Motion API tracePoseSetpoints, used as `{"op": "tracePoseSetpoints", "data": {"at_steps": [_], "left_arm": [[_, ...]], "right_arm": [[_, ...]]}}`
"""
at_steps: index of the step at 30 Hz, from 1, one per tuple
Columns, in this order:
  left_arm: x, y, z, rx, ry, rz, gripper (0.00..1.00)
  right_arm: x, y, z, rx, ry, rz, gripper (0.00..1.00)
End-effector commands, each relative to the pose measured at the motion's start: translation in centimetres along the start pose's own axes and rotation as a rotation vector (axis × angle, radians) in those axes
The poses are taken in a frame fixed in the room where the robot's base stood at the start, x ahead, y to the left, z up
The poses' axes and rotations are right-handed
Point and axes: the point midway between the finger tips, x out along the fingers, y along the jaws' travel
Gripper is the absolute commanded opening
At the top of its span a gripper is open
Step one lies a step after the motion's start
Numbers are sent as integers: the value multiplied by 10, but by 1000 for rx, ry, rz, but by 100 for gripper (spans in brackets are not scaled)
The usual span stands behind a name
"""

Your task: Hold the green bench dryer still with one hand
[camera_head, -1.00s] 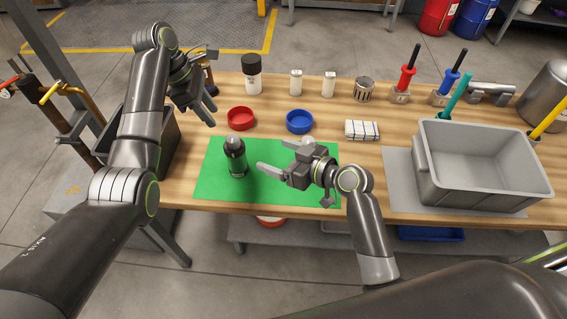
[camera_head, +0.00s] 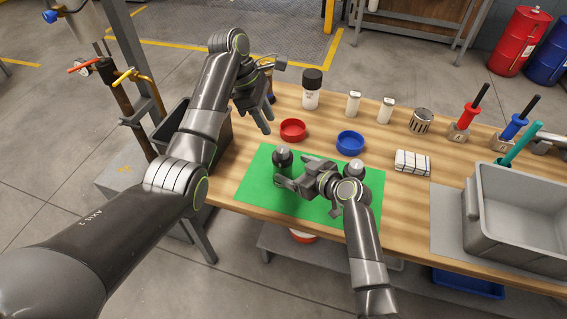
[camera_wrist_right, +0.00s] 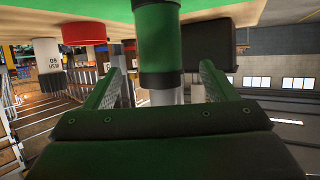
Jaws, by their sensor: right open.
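The only upright device on the green mat (camera_head: 255,190) is a dark cylinder with a rounded top, which I take as the bench dryer (camera_head: 282,158). In the right wrist view, which is upside down, it shows green with a black band (camera_wrist_right: 158,45). My right gripper (camera_head: 293,172) is open at the dryer, low over the mat. In the wrist view the dryer stands upright between or just beyond its spread fingers; contact is not visible. The dryer's lower part is hidden in the head view. My left gripper (camera_head: 262,118) appears open and empty over the table's left end.
A red dish (camera_head: 293,130) and a blue dish (camera_head: 350,143) stand behind the mat. A pale round-topped item (camera_head: 352,170) is close behind my right wrist. A folded checked cloth (camera_head: 412,162) and a grey bin (camera_head: 515,215) are to the right. A white black-capped bottle (camera_head: 312,92) stands behind.

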Motion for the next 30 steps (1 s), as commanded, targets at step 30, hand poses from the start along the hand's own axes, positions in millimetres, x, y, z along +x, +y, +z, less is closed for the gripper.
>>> {"op": "tracePoseSetpoints", "data": {"at_steps": [30], "left_arm": [[0,0,0,0,0,0,36]], "right_arm": [[56,0,0,0,1,0,63]]}}
